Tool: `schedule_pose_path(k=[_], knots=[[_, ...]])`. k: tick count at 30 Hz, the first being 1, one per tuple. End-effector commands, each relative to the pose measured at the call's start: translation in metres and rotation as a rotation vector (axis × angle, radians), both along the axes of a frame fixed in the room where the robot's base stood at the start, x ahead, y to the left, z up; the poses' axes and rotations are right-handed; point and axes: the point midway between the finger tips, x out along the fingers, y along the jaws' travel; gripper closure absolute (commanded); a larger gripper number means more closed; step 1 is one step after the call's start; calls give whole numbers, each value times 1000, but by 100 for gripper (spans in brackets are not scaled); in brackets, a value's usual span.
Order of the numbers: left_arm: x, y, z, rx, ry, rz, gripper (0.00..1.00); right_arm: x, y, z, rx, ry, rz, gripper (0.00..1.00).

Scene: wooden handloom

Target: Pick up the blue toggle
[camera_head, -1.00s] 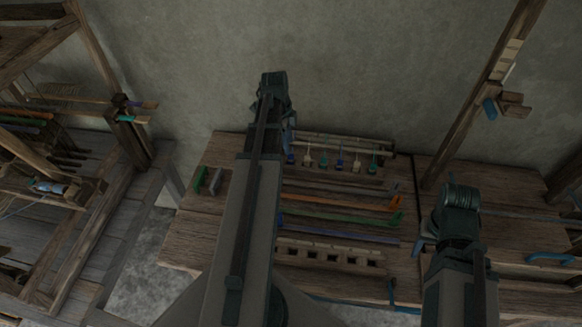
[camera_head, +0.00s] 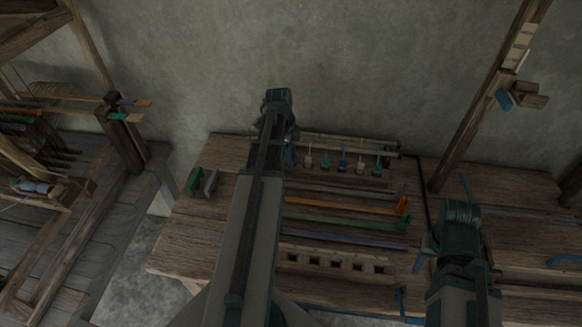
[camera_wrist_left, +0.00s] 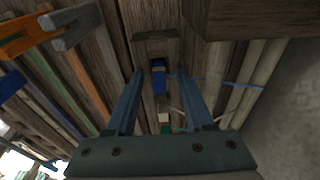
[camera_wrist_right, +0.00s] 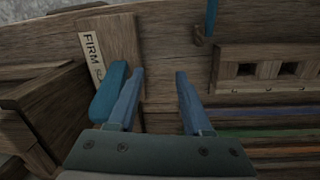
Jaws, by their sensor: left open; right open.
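In the left wrist view, a blue toggle (camera_wrist_left: 158,75) shows between the open fingers of my left gripper (camera_wrist_left: 159,82), apart from both. A white piece (camera_wrist_left: 163,117) and a green piece show below it in the picture. In the head view, a row of small toggles stands at the bench's back, with a blue toggle (camera_head: 343,162) among white and teal ones. My left gripper (camera_head: 290,152) is at the row's left end and hides part of it. My right gripper (camera_wrist_right: 160,80) is open and empty over the bench's right part.
The bench (camera_head: 210,235) holds an orange rod (camera_head: 340,204), a green rod (camera_head: 350,221) and a wooden block with square holes (camera_head: 335,261). A slanted post (camera_head: 470,115) rises at right. A loom frame (camera_head: 115,130) stands at left. A teal handle (camera_wrist_right: 108,92) lies near my right gripper.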

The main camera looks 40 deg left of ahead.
Motion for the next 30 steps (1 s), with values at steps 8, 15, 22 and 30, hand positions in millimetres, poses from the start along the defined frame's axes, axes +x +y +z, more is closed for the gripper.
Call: schedule_pose_path(k=[8,15,22,30], knots=[[0,0,1,0,0,0,64,0,0,1,0,0,0,50],[0,0,1,0,0,0,100,0,0,1,0,0,0,50],[0,0,1,0,0,0,100,0,0,1,0,0,0,50],[1,-2,4,0,0,0,100,0,0,4,0,0,0,50]])
